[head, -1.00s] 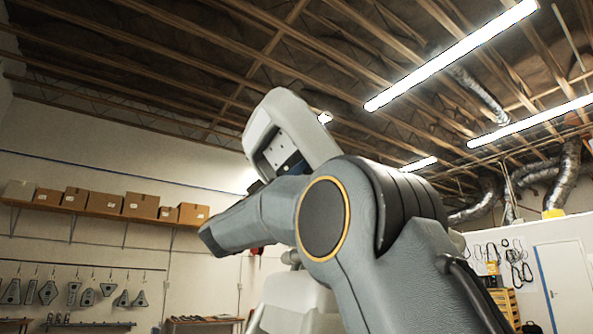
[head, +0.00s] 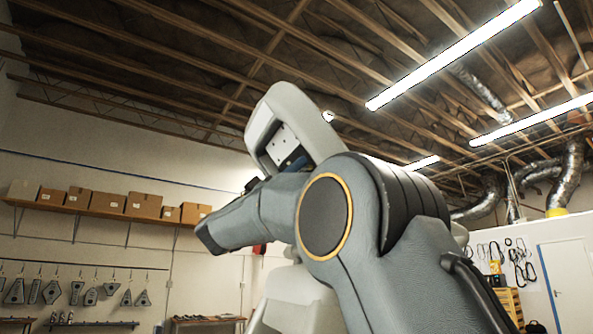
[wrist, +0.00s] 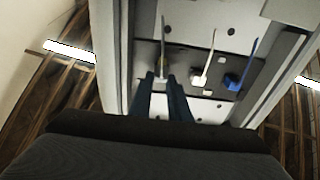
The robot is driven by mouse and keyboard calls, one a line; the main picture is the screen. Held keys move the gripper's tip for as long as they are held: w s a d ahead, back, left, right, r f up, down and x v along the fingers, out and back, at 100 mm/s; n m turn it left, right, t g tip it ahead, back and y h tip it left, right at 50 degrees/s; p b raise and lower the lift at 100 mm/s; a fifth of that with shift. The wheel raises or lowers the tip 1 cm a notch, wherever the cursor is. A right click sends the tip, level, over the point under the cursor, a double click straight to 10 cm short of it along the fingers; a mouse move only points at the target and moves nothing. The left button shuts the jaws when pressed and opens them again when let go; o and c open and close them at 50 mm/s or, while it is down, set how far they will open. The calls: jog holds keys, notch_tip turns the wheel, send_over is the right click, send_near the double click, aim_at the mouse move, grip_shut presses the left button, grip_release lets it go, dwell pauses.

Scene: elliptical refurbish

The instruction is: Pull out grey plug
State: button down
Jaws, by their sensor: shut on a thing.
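In the wrist view, the dark fingers of my gripper (wrist: 166,84) are closed around the grey plug (wrist: 163,70) at the left of a row on a dark panel strip. A thin cable rises from the grey plug, whose lower part is hidden by the fingers. I cannot tell whether it is still fully seated. In the head view, the pale open housing (head: 265,120) stands behind my arm; my gripper is hidden there.
A white plug (wrist: 202,78) is just right of my gripper, with a blue plug (wrist: 233,81) farther right. Both have thin upright cables or stems. The housing's side walls (wrist: 281,75) bound the panel. Wall shelf boxes (head: 143,204) are far off.

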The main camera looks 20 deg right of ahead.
jog(key=c, duration=1.6)
grip_release()
jog(key=shift+a+f, duration=0.1)
jog(key=shift+c, duration=0.2)
jog(key=shift+a+f, duration=0.1)
jog(key=b+v, duration=0.3)
jog(key=v, duration=0.4)
jog(key=shift+a+f, duration=0.2)
